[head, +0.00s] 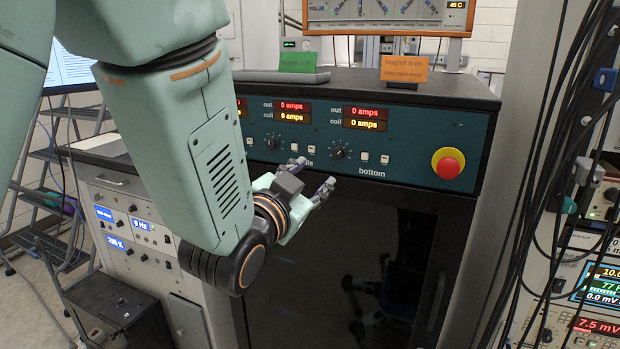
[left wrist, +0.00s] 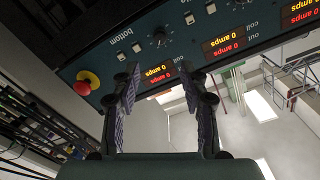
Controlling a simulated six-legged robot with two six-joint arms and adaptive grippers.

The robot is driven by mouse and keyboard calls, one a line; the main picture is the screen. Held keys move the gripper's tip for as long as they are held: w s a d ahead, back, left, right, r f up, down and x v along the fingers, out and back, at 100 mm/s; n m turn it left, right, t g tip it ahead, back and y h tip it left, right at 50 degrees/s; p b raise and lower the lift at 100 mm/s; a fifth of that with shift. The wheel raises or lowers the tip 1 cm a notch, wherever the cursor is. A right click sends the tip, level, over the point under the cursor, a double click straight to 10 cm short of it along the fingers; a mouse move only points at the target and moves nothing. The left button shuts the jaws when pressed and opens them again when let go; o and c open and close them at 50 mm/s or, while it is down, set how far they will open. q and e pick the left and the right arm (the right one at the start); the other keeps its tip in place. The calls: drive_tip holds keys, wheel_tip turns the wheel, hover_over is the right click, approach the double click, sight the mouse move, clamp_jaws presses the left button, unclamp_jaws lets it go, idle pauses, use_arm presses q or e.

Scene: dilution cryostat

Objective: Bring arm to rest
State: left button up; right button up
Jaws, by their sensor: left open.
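My left arm comes in from the upper left in the head view, and its gripper (head: 312,181) is in front of the magnet power supply's teal panel (head: 412,143). The gripper is open, with nothing between its fingers. In the left wrist view its two fingers (left wrist: 163,85) stand apart, with the panel beyond them, upside down. The displays on the panel read 0 amps. A red emergency button (head: 448,162) on a yellow base is at the panel's right end. My right gripper is in neither view.
An orange sign (head: 404,68) reading "Magnet is on" and a green sign (head: 298,62) stand on the cabinet top. Black cables (head: 560,130) hang at the right beside instruments (head: 598,285). A step ladder (head: 50,205) is at the left.

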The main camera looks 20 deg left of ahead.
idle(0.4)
use_arm(q)
drive_tip(key=s+a+f+n+g+y+b, duration=0.1)
drive_tip(key=s+f+n+g+b, duration=0.3)
drive_tip(key=f, duration=1.2)
drive_tip(key=s+a+f+n+g+b, duration=0.1)
drive_tip(key=s+f+g, duration=0.5)
drive_tip(key=f, duration=1)
drive_tip(key=s+a+f+n+g+b, duration=0.1)
drive_tip(key=s+f+g+b, duration=0.6)
drive_tip(key=s+f, duration=1.6)
drive_tip(key=s, duration=0.2)
drive_tip(key=shift+s+f+g, duration=0.3)
drive_tip(key=shift+f+g, duration=0.1)
drive_tip(key=shift+w+a, duration=0.1)
